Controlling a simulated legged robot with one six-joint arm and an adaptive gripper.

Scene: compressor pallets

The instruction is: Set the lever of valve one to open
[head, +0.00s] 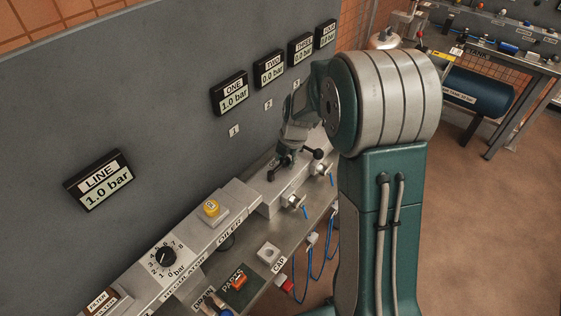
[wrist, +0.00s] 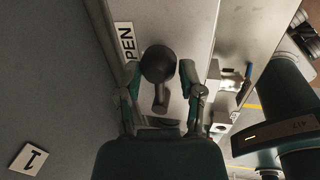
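In the wrist view, a lever's round black knob (wrist: 158,62) and short stem stand between the two fingers of my gripper (wrist: 158,80). The fingers are apart, one on each side, with gaps to the knob. A white label, partly covered and reading "PEN" (wrist: 128,42), lies beside the left finger. The plate marked 1 (wrist: 27,158) is on the grey wall. In the head view, my gripper (head: 292,146) is low over the grey valve bench, among dark knobs; my arm hides part of the valves. Gauge ONE (head: 230,94) reads 1.0 bar.
The LINE gauge (head: 99,180) reads 1.0 bar; gauge TWO (head: 269,69) reads 0.0 bar. A regulator dial (head: 163,256) and a yellow-topped oiler (head: 211,208) stand on the bench left of the valves. Blue hoses (head: 320,262) hang in front. Another bench with a blue tank (head: 478,90) is behind right.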

